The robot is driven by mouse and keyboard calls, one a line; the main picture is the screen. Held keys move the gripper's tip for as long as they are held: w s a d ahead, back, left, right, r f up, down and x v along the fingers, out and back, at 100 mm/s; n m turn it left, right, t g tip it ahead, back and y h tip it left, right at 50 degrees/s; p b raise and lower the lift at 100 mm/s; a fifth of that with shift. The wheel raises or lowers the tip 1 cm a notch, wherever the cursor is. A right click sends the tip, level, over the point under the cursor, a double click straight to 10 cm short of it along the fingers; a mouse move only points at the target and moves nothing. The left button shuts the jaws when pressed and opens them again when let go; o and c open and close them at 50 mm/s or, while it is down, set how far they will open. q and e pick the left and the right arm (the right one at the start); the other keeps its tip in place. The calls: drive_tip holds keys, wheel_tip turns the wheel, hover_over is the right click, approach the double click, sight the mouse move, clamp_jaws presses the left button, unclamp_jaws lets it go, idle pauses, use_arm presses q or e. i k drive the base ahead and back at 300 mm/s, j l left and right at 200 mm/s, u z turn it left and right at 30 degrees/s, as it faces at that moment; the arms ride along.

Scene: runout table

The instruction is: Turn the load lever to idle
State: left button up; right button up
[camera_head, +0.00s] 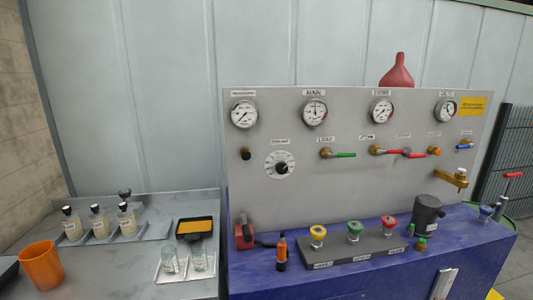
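The grey upright panel (350,205) carries several valves and a dial, and the small labels are too blurred to read surely. A green-handled lever (345,155) points right from a brass valve. Red-handled levers (394,152) lie roughly level to its right, and a blue-handled lever (464,147) is at the far right. A round white dial (281,164) with a black knob is at the left. I cannot tell which of these is the load lever, or where its idle mark is. Neither of my grippers shows in the head view.
Several gauges (314,112) line the panel top, with a red funnel (397,75) behind. The blue bench (340,284) holds a block with three coloured knobs (353,229), a dark cup (427,212) and an orange-black bottle (282,252). Bottles (100,221) and an orange cup (42,265) stand left.

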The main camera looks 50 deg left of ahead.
sight(328, 155)
drive_tip(key=u, duration=1.15)
drive_tip(key=j+u, duration=0.4)
drive_tip(key=i+j+u, duration=0.15)
drive_tip(key=u, duration=0.3)
